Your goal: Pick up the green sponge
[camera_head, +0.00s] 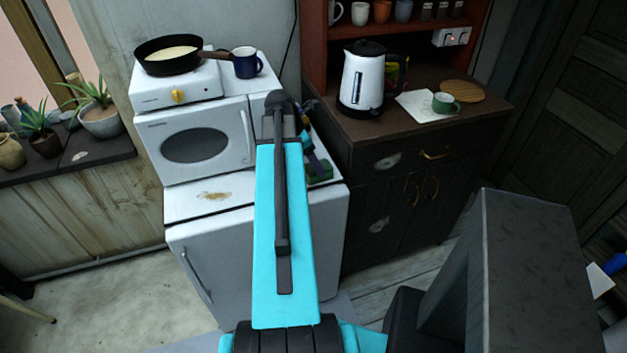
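A small green item, apparently the green sponge (320,171), lies on top of the white fridge (205,203), right of the microwave. Only part of it shows beside my raised arm. My gripper (314,158) is partly hidden behind my own cyan arm link. What shows of it is dark and blue, just above and very close to the green item. I cannot tell whether it touches the item, or whether its fingers are open or shut.
The white microwave (196,145) stands close left, carrying a hot plate with a black pan (168,56) and a blue mug (246,63). The dark cabinet on the right holds a white kettle (362,80), a green mug (444,103) and a round wooden board (461,91).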

